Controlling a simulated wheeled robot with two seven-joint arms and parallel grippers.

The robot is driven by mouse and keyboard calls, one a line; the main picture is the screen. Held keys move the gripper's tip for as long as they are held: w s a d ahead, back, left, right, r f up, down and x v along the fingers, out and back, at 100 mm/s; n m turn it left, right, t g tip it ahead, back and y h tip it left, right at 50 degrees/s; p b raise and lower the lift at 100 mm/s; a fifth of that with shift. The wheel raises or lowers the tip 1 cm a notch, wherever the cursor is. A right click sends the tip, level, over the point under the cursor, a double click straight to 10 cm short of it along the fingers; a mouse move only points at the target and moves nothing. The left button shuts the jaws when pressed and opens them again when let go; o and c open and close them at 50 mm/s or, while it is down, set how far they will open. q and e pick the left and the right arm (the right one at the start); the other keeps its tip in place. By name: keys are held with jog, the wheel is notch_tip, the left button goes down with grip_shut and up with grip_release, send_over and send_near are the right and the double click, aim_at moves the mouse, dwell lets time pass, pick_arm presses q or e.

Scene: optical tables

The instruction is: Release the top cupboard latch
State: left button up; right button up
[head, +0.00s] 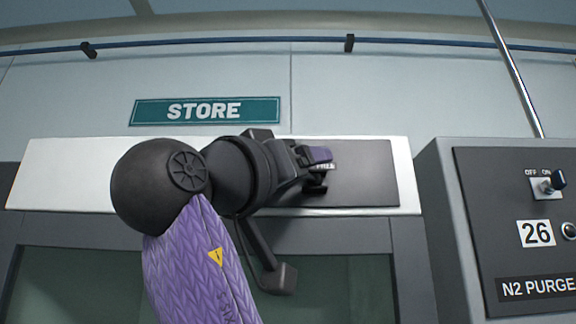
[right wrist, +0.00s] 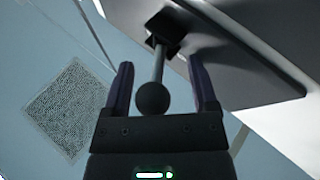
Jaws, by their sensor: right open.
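The latch is a lever with a dark ball knob (right wrist: 152,98) on a grey stem, rising from a dark square base (right wrist: 164,30) on a dark plate. In the right wrist view the stem and ball stand between the two fingers of my right gripper (right wrist: 161,64), which is open with gaps on both sides. In the head view my right gripper (head: 318,170) is in front of the dark latch plate (head: 365,185) on the cupboard's white top rail (head: 75,175). The gripper and wrist hide most of the lever there. My left gripper is out of view.
A green STORE sign (head: 205,111) is on the wall above the rail. A grey N2 PURGE box (head: 440,210) with an OFF/ON switch (head: 554,182) stands at the right. Cupboard doors with green panes (head: 345,285) lie below the rail. A blue pipe runs along the top.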

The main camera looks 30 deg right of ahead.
jog(key=shift+s+a, duration=0.1)
jog(key=shift+c, duration=0.7)
jog(key=shift+s+d+r, duration=0.1)
jog(key=shift+s+d, duration=0.15)
jog(key=shift+s, duration=0.1)
jog(key=c, duration=0.5)
jog(key=shift+w, duration=0.15)
grip_shut()
